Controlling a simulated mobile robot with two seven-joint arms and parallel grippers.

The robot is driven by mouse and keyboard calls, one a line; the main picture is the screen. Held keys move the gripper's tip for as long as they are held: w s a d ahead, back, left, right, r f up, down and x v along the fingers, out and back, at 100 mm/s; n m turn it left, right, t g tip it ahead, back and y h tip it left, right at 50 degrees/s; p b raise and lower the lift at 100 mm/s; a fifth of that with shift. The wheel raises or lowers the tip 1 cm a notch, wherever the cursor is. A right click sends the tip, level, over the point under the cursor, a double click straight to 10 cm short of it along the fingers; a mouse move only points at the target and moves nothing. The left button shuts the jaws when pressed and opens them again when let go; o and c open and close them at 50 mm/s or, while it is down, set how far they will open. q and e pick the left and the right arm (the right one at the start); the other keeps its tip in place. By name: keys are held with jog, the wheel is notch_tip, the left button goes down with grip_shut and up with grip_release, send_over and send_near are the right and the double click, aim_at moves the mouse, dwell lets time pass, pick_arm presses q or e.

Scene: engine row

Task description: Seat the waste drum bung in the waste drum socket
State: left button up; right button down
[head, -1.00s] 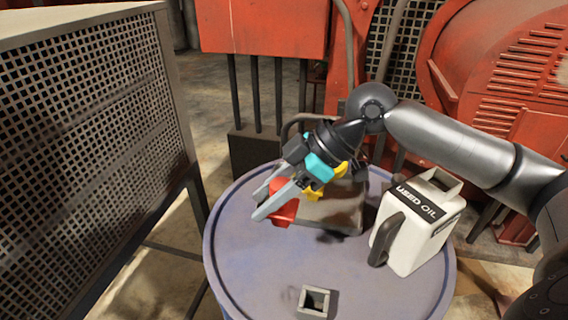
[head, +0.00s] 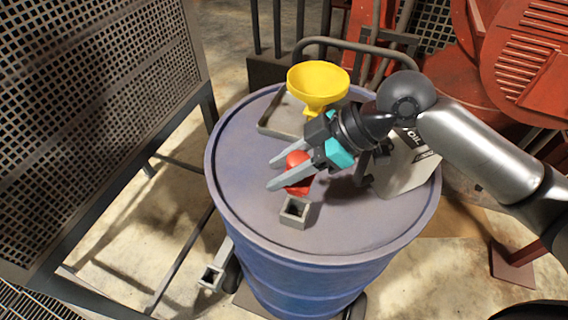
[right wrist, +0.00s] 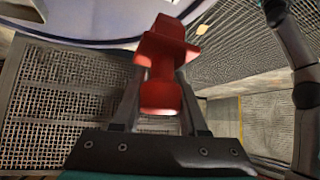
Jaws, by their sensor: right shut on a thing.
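The red waste drum bung (head: 297,174) is held between the fingers of my right gripper (head: 280,174) above the drum top. It also shows in the right wrist view (right wrist: 163,66), between the two fingers. The waste drum socket (head: 295,211), a small grey square collar with an open top, stands on the drum lid just below and in front of the bung in the head view. The bung looks apart from the socket, but the exact gap is hard to tell. My left gripper does not show.
The blue drum (head: 240,170) bears a yellow funnel (head: 318,84) in a grey tray (head: 272,123) at the back. A white oil can (head: 408,165) stands at the right, partly behind my right arm. A perforated metal panel (head: 95,110) is at the left. The lid's left side is clear.

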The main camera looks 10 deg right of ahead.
aim_at(284, 206)
jog(key=shift+r, duration=0.1)
jog(key=shift+f+b, duration=2)
jog(key=shift+f, duration=2.6)
jog(key=shift+c, duration=1.8)
grip_release()
jog(key=shift+d, duration=0.1)
